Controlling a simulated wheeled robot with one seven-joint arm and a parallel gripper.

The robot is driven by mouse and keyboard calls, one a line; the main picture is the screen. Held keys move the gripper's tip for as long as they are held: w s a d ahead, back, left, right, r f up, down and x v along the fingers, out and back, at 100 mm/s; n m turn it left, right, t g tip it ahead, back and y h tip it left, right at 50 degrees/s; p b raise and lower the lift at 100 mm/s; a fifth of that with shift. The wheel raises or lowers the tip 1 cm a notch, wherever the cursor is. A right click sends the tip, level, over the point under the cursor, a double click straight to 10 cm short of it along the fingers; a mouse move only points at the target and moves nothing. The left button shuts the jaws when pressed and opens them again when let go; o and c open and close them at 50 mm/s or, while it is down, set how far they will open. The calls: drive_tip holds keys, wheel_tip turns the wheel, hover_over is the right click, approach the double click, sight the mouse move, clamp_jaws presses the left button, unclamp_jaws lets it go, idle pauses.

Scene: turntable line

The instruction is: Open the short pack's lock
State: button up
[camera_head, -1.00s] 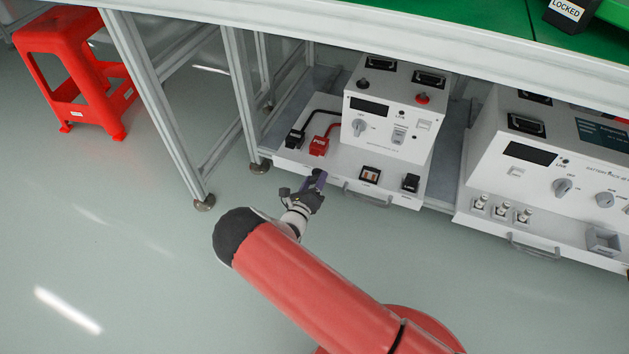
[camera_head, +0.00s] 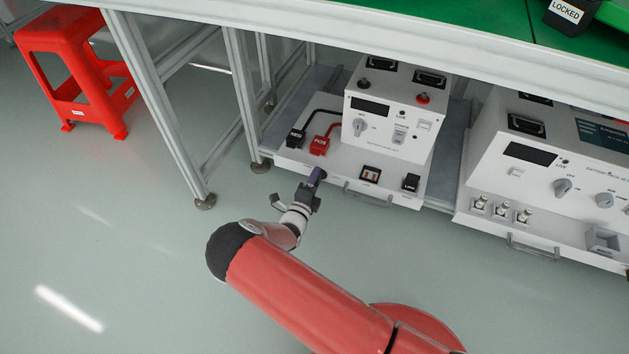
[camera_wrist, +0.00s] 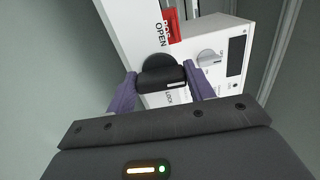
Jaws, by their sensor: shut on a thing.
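A black knob (camera_wrist: 158,66) sits on a white panel in the wrist view, between the printed words OPEN and LOCK. My gripper (camera_wrist: 162,80) has its two purple fingers on either side of the knob's black bar and is shut on it. The bar lies across the picture between the fingers. In the head view my gripper (camera_head: 317,177) is at the front left of the left white unit's tray (camera_head: 340,187), and it hides the knob there. A dark box (camera_head: 564,13) on the bench bears the word LOCKED.
The left white unit (camera_head: 390,128) stands under the bench, with a black NEG plug (camera_head: 296,138) and a red POS plug (camera_head: 319,146) on its tray. A second white unit (camera_head: 540,180) stands to the right. A red stool (camera_head: 75,65) is far left. The floor in front is clear.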

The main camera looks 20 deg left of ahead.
drive_tip(key=shift+n, duration=0.3)
drive_tip(key=o, duration=1)
drive_tip(key=s, duration=0.5)
drive_tip(key=s+p, duration=0.1)
drive_tip(key=s, duration=0.1)
drive_tip(key=shift+s+a, duration=0.35)
drive_tip(key=shift+s, duration=0.05)
